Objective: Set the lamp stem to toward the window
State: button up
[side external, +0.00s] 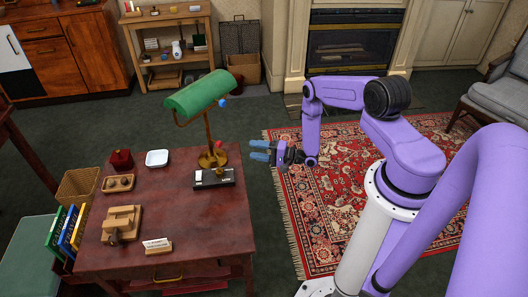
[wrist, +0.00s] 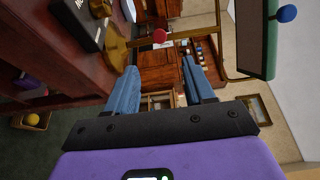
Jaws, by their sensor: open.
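The desk lamp has a green shade (side external: 198,92) and a thin brass stem (side external: 208,128) on a round brass base (side external: 207,160). A blue ball (side external: 222,103) sits by the shade and a red ball (side external: 218,145) low by the stem. In the wrist view, the shade (wrist: 256,40) and blue ball (wrist: 287,14) are upper right, the red ball (wrist: 160,36) is ahead between the finger lines, and the base (wrist: 117,45) is left. My gripper (side external: 259,151) has blue fingers, open and empty, right of the lamp beyond the table edge. It touches nothing. The window is not visible.
A black-and-white box (side external: 214,179) stands before the lamp base on the red-brown table (side external: 200,225). A white dish (side external: 157,158), red box (side external: 122,160), wooden blocks (side external: 122,222) and small sign (side external: 157,246) lie left.

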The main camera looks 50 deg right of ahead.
jog(key=shift+v, duration=1.3)
jog(key=w+a+r+n+g, duration=0.7)
jog(key=w+a+r+n, duration=0.15)
jog(key=w+n, duration=0.2)
jog(key=s+a+r+n+g+h, duration=0.1)
jog(key=s+a+r+n, duration=0.1)
jog(key=a+r, duration=0.4)
jog(key=s+a+r+n+g+h, duration=0.2)
jog(key=a+r+n, duration=0.1)
jog(key=a+r, duration=0.3)
jog(key=s+a+r+n+g+h, duration=0.1)
jog(key=s+a+r+n+g, duration=0.15)
jog(key=s+r, duration=0.45)
jog(key=s+a+r+n+g+h, duration=0.1)
jog(key=s+a+r+n, duration=0.15)
jog(key=s, duration=0.85)
jog(key=s+d+r+n+g, duration=0.1)
jog(key=s+d+r+n, duration=0.1)
jog(key=s, duration=0.7)
jog(key=s+d+r+n+g+h, duration=0.1)
jog(key=s+d+r+n+g, duration=0.1)
jog(key=s, duration=0.7)
jog(key=d+r+n, duration=0.1)
jog(key=d, duration=0.1)
jog(key=shift+s+d+n+h, duration=0.2)
jog(key=shift+d+n+h, duration=0.1)
jog(key=shift+d+n, duration=0.1)
